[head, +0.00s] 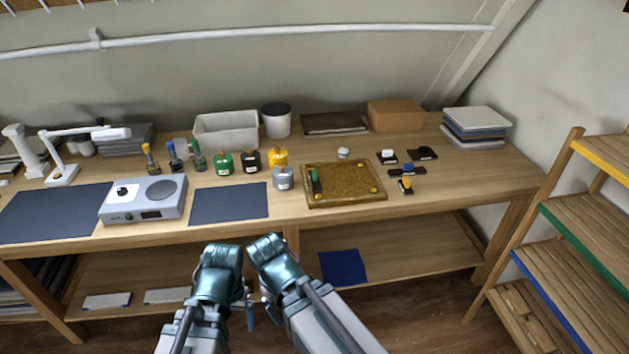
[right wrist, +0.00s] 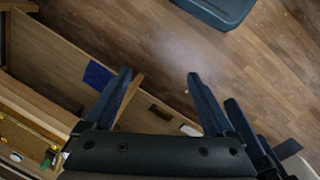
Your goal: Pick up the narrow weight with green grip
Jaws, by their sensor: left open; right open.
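A narrow, upright weight with a green grip (head: 198,156) stands near the back of the bench, at the right end of a row. Beside it stand narrow weights with a blue grip (head: 175,155) and a yellow grip (head: 150,158). A wider green pot-shaped piece (head: 223,163) stands to its right. My left gripper (head: 247,311) is open and empty in front of the bench, well away from the weight. My right gripper is open and empty in the right wrist view (right wrist: 158,90), above the floor; the head view barely shows its fingers.
A scale (head: 143,200) stands between two dark mats, left of centre. A gold-rimmed tray (head: 345,200) holds a small green-topped piece (head: 315,182). A white bin (head: 227,132) stands behind the weights. A wooden shelf rack (head: 570,235) stands at the right.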

